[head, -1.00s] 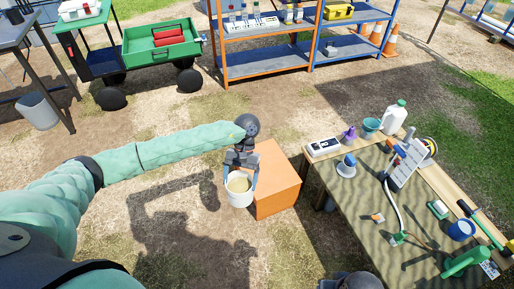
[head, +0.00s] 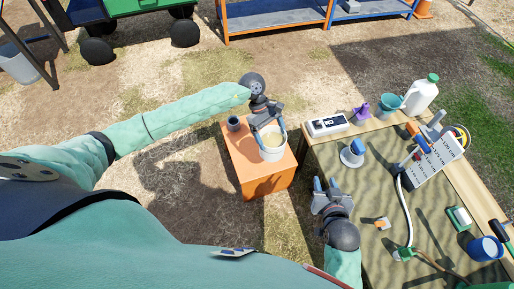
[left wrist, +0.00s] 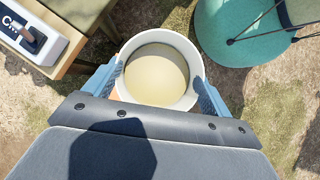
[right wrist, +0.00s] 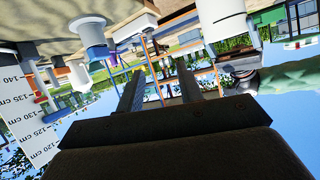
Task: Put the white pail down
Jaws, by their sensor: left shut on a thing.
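The white pail (head: 272,150) holds a pale, sand-coloured content and is upright over the right part of the orange box (head: 262,184). My left gripper (head: 268,122) is shut on it. In the left wrist view the pail (left wrist: 158,48) sits between the two blue-grey fingers, one at each side of its rim. Whether its bottom touches the box top is hidden. My right gripper (head: 326,184) is open and empty at the left edge of the work table; its spread fingers (right wrist: 160,88) also show in the right wrist view.
A small dark cup (head: 233,124) stands on the box's back left corner. The work table (head: 390,215) to the right carries a white meter (head: 327,125), a blue-and-white container (head: 353,153), a jug and several tools. Bare ground lies left of the box.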

